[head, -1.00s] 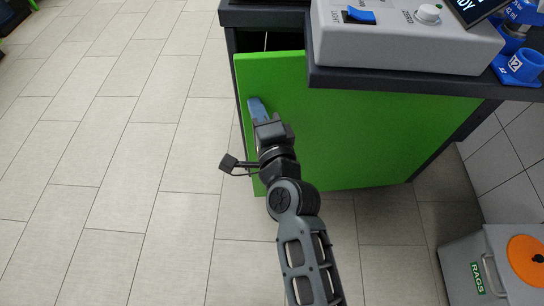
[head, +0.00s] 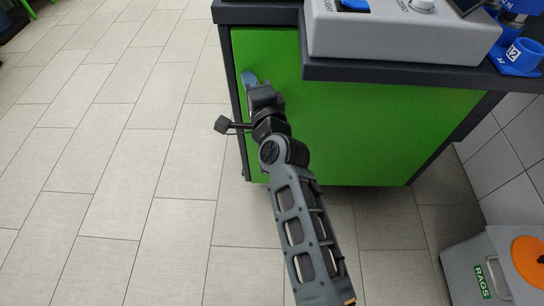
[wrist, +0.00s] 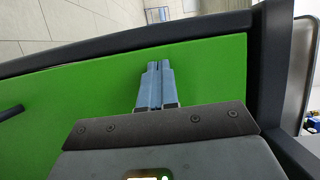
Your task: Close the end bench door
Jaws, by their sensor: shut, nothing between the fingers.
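The green end bench door (head: 370,135) sits in the bench's dark frame and looks flush with it, with no gap that I can make out in the head view. In the wrist view the door (wrist: 75,95) fills most of the picture, inside the dark frame edge. My gripper (head: 247,78) is at the upper left part of the door, close against its face. In the wrist view my gripper (wrist: 158,66) has its two blue fingers together and empty, with the tips near the door's edge. Whether the tips touch the door is hard to tell.
The dark bench top (head: 400,77) overhangs the door and carries a grey control box (head: 400,35). A blue holder (head: 518,55) stands at its right end. A grey rags bin (head: 490,270) stands at the lower right. The tiled floor (head: 120,150) on the left is clear.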

